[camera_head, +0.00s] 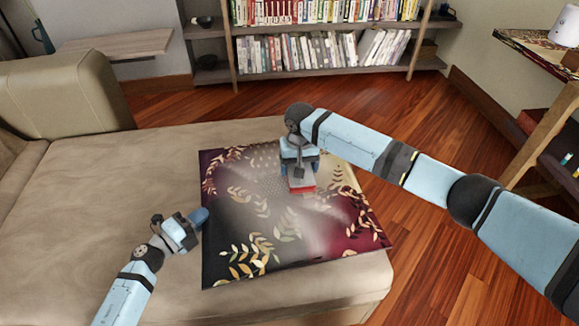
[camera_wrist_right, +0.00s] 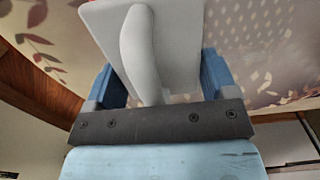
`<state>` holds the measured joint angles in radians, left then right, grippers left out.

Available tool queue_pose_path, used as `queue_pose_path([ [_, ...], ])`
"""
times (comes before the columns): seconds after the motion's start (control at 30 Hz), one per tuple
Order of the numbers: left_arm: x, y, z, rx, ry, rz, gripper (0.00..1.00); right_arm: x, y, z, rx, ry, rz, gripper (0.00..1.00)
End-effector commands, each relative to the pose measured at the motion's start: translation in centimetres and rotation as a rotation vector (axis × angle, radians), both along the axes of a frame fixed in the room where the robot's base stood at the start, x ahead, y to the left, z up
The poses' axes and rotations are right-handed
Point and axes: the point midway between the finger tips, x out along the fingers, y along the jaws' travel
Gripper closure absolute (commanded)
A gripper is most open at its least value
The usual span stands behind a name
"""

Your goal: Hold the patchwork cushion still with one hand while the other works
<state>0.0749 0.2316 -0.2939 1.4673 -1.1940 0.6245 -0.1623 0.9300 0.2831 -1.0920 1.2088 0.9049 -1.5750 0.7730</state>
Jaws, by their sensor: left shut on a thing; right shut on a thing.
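The cushion (camera_head: 235,190) lies flat on the sofa seat; it is dark purple and grey with pale and gold leaves. My left gripper (camera_head: 200,217) is at its left edge, shut on that edge. My right gripper (camera_head: 299,172) is over the upper middle of the cushion, shut on a grey tool with a handle and a red edge (camera_head: 301,191). In the right wrist view the tool's pale grey plate and handle (camera_wrist_right: 143,50) sit between the blue fingers. The tool appears on or just above the cushion; the contact is hidden.
The beige sofa seat (camera_head: 90,200) is clear to the left of the cushion, with an armrest (camera_head: 70,95) behind. A bookshelf (camera_head: 330,72) stands at the back across the wooden floor (camera_head: 440,130). A wooden side table (camera_head: 540,50) stands at the right.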

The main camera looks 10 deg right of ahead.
Motion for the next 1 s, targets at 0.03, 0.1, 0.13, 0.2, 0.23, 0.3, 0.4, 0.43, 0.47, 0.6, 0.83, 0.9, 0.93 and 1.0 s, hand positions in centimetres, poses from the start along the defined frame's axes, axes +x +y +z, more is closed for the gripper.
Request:
queue_pose_path([
  [0.03, 0.0, 0.0, 0.0, 0.000, 0.000, 0.000, 1.00, 0.0, -0.6, -0.2, -0.001, 0.001, -0.002, 0.46],
  [0.1, 0.0, 0.0, 0.0, 0.000, 0.000, 0.000, 1.00, 0.1, -1.2, -0.2, -0.001, 0.001, -0.002, 0.46],
  [0.13, 0.0, 0.0, 0.0, 0.000, 0.000, 0.000, 1.00, 0.1, -1.4, -0.2, -0.001, 0.001, -0.002, 0.46],
  [0.2, 0.0, 0.0, 0.0, 0.000, 0.000, 0.000, 1.00, 0.2, -2.1, -0.3, -0.001, 0.001, -0.002, 0.46],
  [0.23, 0.0, 0.0, 0.0, 0.000, 0.000, 0.000, 1.00, 0.2, -2.4, -0.3, -0.001, 0.001, -0.002, 0.46],
  [0.3, 0.0, 0.0, 0.0, 0.000, 0.000, 0.000, 1.00, 0.2, -3.0, -0.4, -0.001, 0.001, -0.002, 0.46],
  [0.4, 0.0, 0.0, 0.0, 0.000, 0.000, 0.000, 1.00, 0.9, -3.1, -0.3, 0.001, 0.000, -0.001, 0.46],
  [0.43, 0.0, 0.0, 0.0, 0.000, 0.000, 0.000, 1.00, 1.1, -3.1, -0.4, 0.000, 0.001, -0.002, 0.46],
  [0.47, 0.0, 0.0, 0.0, 0.000, 0.000, 0.000, 1.00, 1.4, -3.0, -0.4, 0.001, 0.000, -0.002, 0.46],
  [0.6, 0.0, 0.0, 0.0, 0.000, 0.000, 0.000, 1.00, 2.7, -2.9, -0.4, 0.000, -0.001, -0.002, 0.46],
  [0.83, 0.0, 0.0, 0.0, 0.000, 0.000, 0.000, 1.00, 3.3, -1.5, -0.3, 0.001, 0.000, 0.001, 0.46],
  [0.9, 0.0, 0.0, 0.0, 0.000, 0.000, 0.000, 1.00, 3.3, -0.8, -0.2, 0.001, 0.000, 0.000, 0.46],
  [0.93, 0.0, 0.0, 0.0, 0.000, 0.000, 0.000, 1.00, 3.2, -0.6, -0.2, 0.001, 0.000, 0.000, 0.46],
  [1.0, 0.0, 0.0, 0.0, 0.000, 0.000, 0.000, 1.00, 3.2, 0.1, -0.2, 0.001, 0.000, 0.001, 0.46],
])
